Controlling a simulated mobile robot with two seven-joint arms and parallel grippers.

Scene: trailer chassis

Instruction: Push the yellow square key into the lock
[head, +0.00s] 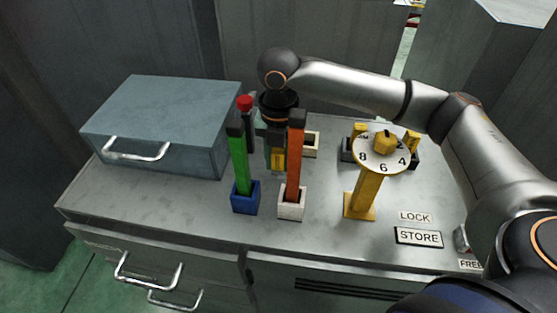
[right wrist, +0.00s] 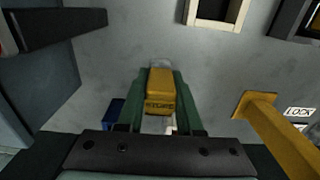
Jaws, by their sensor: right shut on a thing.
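The yellow square key (head: 278,159) is a small yellow block with dark lettering on its face. My right gripper (right wrist: 160,92) is shut on it, with a green finger on each side of the key (right wrist: 160,90). In the head view the gripper points down behind the green and orange bars, which partly hide it. A cream square-framed socket (head: 312,144) with a dark opening stands just right of the gripper; it also shows at the top of the right wrist view (right wrist: 235,14). I cannot tell whether it is the lock. My left gripper is not in view.
A green bar (head: 240,165) stands in a blue base, an orange bar (head: 295,160) in a white base. A yellow post carries a numbered dial (head: 383,162). A blue-grey box (head: 160,110) stands left. LOCK (head: 415,217) and STORE labels lie front right.

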